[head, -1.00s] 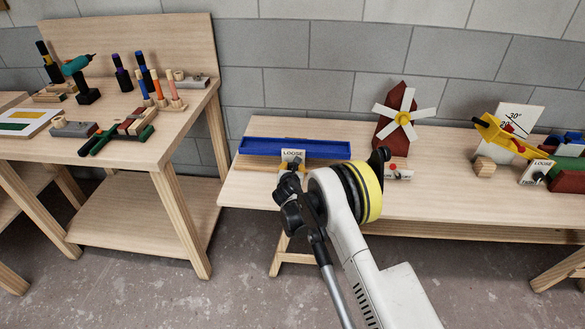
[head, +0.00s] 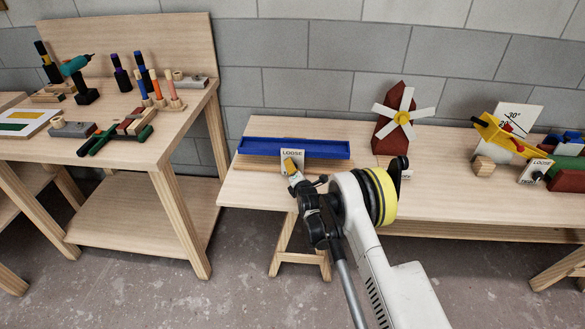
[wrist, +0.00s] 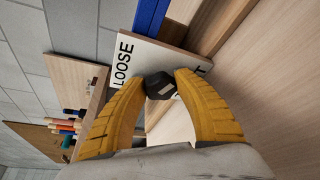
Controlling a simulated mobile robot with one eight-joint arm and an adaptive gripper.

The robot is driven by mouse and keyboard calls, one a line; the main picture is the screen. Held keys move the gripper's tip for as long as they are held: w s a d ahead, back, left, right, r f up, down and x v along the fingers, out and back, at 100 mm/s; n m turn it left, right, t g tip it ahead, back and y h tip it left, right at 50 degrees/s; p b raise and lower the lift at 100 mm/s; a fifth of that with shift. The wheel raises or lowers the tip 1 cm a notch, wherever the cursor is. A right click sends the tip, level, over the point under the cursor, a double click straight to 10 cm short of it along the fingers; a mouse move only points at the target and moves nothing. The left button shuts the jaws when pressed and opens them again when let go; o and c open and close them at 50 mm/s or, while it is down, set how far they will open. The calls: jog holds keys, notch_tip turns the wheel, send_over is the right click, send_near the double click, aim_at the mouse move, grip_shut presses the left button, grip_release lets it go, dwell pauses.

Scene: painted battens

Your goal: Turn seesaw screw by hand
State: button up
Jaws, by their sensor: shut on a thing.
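The blue seesaw beam or tray (head: 295,147) lies along the left end of the long bench. A white card reading LOOSE (head: 299,155) stands at its front; it also shows in the wrist view (wrist: 128,57). The dark faceted screw knob (wrist: 160,86) is in front of the card in the wrist view. My gripper (wrist: 163,90) is shut on it, with one yellow finger on each side. In the head view my gripper (head: 291,165) covers the knob and part of the card.
A red windmill (head: 390,140) stands to the right on the bench (head: 450,205). Further right are a yellow device (head: 500,135) and a second LOOSE card (head: 535,171). A tool table (head: 185,125) stands to the left, across a floor gap.

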jog(key=shift+m+t+y, duration=0.3)
jog(key=shift+m+y, duration=0.1)
jog(key=shift+m, duration=0.5)
jog(key=o, duration=1.2)
jog(key=shift+c, duration=0.2)
jog(key=v, duration=0.7)
jog(key=shift+s, duration=0.2)
